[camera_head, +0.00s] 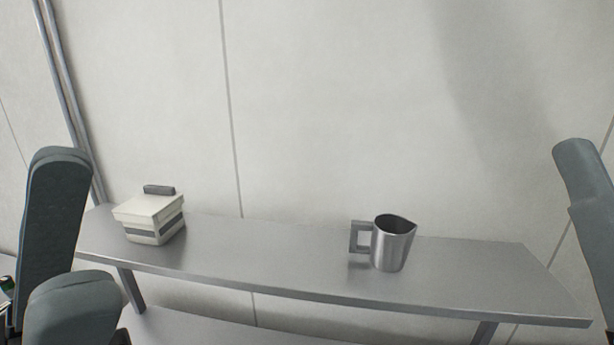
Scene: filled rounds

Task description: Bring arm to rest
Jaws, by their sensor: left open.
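My left arm shows as grey links at the left edge and lower left. A small dark part of my left gripper (7,289), with a green spot, shows at the far left edge. Its fingertips are mostly hidden or cut off by the frame, and it is open. It is left of the shelf and apart from the things on it. My right arm shows only as a grey link at the right edge, and its gripper is outside the view.
A grey metal shelf table (290,268) stands along a pale wall. A white lidded box (150,220) with a dark stripe and handle sits on its left part. A metal jug (395,248) stands upright right of the middle. The shelf between them is clear.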

